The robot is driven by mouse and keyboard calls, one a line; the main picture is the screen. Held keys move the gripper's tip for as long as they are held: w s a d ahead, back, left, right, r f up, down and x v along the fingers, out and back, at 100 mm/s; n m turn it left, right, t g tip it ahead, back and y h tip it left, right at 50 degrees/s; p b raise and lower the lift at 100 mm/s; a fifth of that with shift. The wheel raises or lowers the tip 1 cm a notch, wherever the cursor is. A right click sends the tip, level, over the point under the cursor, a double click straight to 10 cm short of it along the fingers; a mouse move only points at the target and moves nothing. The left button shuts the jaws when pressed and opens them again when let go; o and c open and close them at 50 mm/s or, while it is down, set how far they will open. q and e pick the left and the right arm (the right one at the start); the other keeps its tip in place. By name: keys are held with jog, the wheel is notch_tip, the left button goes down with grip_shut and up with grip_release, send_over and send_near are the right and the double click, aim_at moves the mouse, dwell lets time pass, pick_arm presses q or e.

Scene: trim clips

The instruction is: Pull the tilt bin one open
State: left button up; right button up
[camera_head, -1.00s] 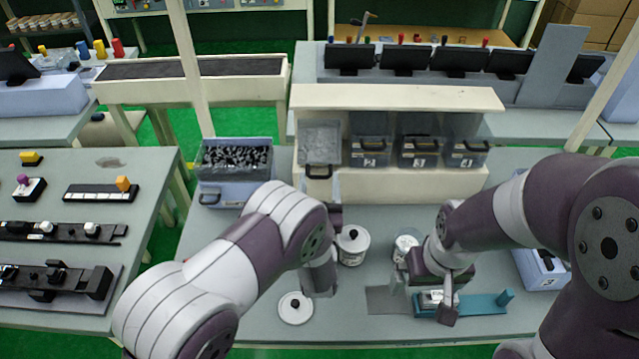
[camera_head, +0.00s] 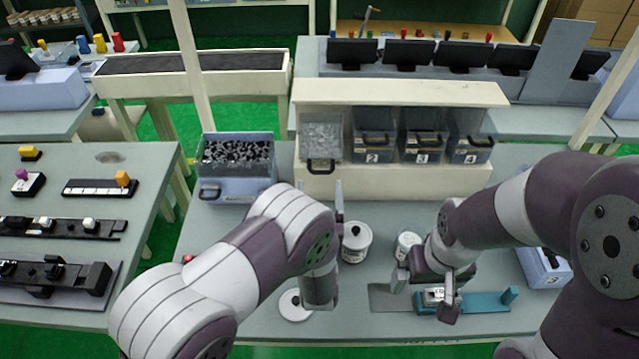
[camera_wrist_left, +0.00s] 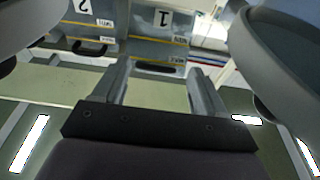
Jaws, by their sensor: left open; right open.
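Tilt bin one (camera_head: 321,132) is the leftmost bin of the cream rack and is tilted outward. Clear small parts show in it, and its black handle (camera_head: 320,166) is at the lower front. In the left wrist view bin one (camera_wrist_left: 155,45) shows its upside-down label 1 and black handle. My left gripper (camera_head: 338,196) is open in front of the rack, just right of and below the handle. In the wrist view its open fingers (camera_wrist_left: 158,78) point at the bin, apart from the handle. My right gripper (camera_head: 425,290) is open around a small silver block on a teal fixture.
Bins 2 (camera_head: 373,142), a middle one (camera_head: 422,142) and 4 (camera_head: 470,142) sit upright beside bin one. A blue box of dark parts (camera_head: 236,180) stands left.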

pick_arm(q)
jog(key=b+v, duration=0.2)
jog(key=v, duration=0.7)
jog(key=shift+s+f, duration=0.15)
jog(key=shift+f, duration=0.15)
jog(key=shift+a, duration=0.1)
